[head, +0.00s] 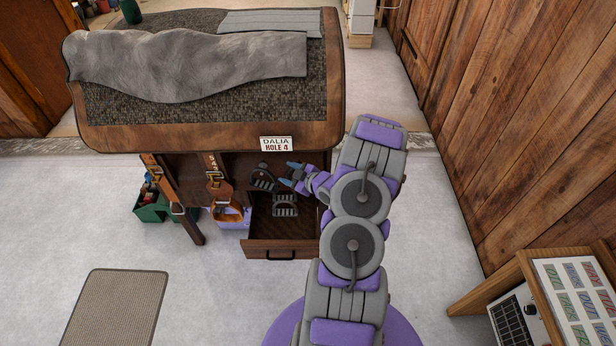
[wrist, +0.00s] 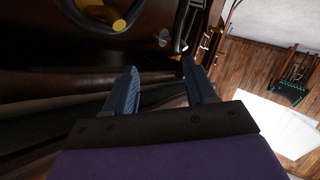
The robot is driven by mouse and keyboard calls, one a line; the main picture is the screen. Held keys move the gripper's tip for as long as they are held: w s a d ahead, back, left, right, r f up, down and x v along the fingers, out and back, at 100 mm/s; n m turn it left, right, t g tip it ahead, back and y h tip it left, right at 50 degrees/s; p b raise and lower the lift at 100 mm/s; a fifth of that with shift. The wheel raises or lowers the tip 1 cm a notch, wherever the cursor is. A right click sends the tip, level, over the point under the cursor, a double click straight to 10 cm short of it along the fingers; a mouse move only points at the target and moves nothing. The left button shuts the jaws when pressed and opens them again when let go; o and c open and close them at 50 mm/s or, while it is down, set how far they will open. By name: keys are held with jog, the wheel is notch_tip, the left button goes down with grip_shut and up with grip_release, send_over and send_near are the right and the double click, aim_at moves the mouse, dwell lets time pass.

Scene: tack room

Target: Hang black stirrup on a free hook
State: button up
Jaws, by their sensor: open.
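A black stirrup (head: 263,180) shows below the front edge of the saddle stand, just left of my gripper (head: 291,176). A second dark stirrup (head: 285,205) is at the open drawer (head: 283,247), below my gripper. I cannot tell how the upper one is supported. My gripper is open, with nothing seen between its fingers. In the wrist view its two blue fingers (wrist: 163,88) point toward a dark surface, and a dark curved piece (wrist: 183,22), perhaps part of a stirrup, shows past the right fingertip. No free hook is clearly visible.
The stand (head: 200,138) carries a grey blanket (head: 190,62). A green bin (head: 152,212) sits on the floor. A wooden wall (head: 520,110) rises at right. The floor left of my base is open around a mat (head: 113,307).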

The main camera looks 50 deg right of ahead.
jog(key=shift+r+p+v, duration=0.25)
jog(key=shift+p+v, duration=0.45)
jog(key=shift+v, duration=4.2)
jog(key=w+a+r+g+h, duration=0.2)
jog(key=w+a+r+g, duration=0.1)
jog(key=w+r+g, duration=0.4)
jog(key=s+a+r+m+g+h, duration=0.25)
jog(key=s+a+r, duration=0.35)
jog(key=a+r, duration=0.5)
jog(key=s+a+r+m+g+y, duration=0.1)
jog(key=s+a+r+g+y, duration=0.1)
jog(key=s+a, duration=1)
jog(key=s+a+r+m+g+y, duration=0.2)
jog(key=s+a+r+g, duration=0.2)
jog(key=s+a+r, duration=0.3)
jog(key=s+a, duration=0.5)
jog(key=shift+s+a+r, duration=0.3)
jog(key=shift+a, duration=0.1)
